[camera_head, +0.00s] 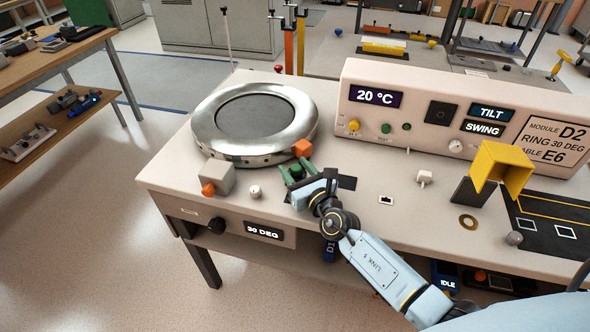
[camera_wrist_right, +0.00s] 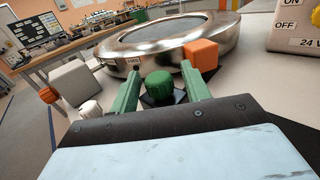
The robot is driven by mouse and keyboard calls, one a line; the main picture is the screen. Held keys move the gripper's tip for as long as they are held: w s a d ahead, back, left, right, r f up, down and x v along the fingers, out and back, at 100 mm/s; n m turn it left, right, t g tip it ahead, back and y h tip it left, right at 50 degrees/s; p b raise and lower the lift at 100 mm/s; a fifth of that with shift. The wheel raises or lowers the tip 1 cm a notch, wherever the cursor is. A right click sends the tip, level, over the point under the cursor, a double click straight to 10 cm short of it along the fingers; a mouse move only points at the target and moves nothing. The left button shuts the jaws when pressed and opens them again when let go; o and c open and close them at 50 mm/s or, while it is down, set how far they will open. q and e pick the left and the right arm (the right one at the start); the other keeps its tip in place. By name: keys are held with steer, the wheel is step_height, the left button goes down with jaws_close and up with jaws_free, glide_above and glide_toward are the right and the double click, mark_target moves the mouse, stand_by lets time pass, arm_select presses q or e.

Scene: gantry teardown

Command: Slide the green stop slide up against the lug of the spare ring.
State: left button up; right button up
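The spare ring (camera_head: 205,130) is a shiny metal ring lying on the bench at the left. An orange block (camera_head: 302,147), which looks like its lug, sits at the ring's near right rim; it also shows in the right wrist view (camera_wrist_right: 200,56). The green stop slide (camera_wrist_right: 158,87) shows as a ribbed green knob on a dark base, apart from the orange block. My right gripper (camera_wrist_right: 160,78) is open, with its green fingers on either side of the knob and small gaps visible. In the head view the gripper (camera_head: 290,172) partly hides the slide. My left gripper is out of view.
A grey block with an orange knob (camera_head: 217,177) and a small white knob (camera_head: 255,191) stand left of my gripper. A control console (camera_head: 440,120) stands behind to the right. A yellow bracket (camera_head: 503,165) stands at the right. The bench's front edge is close below.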

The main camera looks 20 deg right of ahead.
steer(key=s, duration=0.4)
steer(key=s+d, duration=0.1)
steer(key=s, duration=0.7)
steer(key=shift+s+d+p, duration=0.2)
steer(key=shift+p, duration=0.2)
steer(key=shift+s, duration=0.4)
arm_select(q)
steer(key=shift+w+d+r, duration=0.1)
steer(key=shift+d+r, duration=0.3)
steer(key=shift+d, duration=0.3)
